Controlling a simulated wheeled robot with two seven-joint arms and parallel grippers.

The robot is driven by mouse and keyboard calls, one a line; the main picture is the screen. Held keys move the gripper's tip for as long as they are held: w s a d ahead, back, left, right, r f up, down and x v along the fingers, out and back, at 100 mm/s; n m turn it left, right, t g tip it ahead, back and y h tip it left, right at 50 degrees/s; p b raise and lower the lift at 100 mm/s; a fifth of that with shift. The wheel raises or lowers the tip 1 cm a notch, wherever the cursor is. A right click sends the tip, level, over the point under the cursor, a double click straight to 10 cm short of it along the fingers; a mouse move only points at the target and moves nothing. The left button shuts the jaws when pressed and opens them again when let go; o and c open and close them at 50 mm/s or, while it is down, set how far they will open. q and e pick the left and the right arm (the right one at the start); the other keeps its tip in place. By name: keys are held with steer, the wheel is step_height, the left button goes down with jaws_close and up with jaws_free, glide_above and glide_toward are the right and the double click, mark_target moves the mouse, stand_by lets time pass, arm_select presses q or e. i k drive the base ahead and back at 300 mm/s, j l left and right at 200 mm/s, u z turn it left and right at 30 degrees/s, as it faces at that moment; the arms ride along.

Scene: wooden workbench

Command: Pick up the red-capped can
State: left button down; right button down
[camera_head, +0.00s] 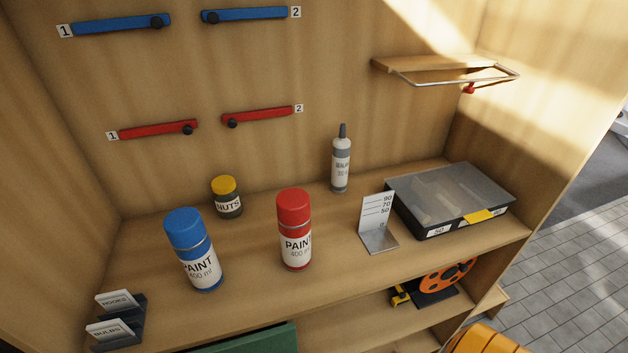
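The red-capped can (295,230) is a red spray can with a white "PAINT 400 ml" label. It stands upright in the middle of the wooden shelf, near the front edge. A blue-capped paint can (194,251) stands to its left, apart from it. Neither of my grippers shows in the head view, and nothing touches the red-capped can.
A yellow-lidded nuts jar (227,198) and a sealant bottle (341,160) stand behind the cans. A metal label stand (377,224) and a grey-lidded case (452,201) are to the right. Card holders (118,321) sit at front left. Shelf space around the red can is clear.

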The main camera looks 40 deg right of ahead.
mark_target(296, 242)
steer(key=z, duration=1)
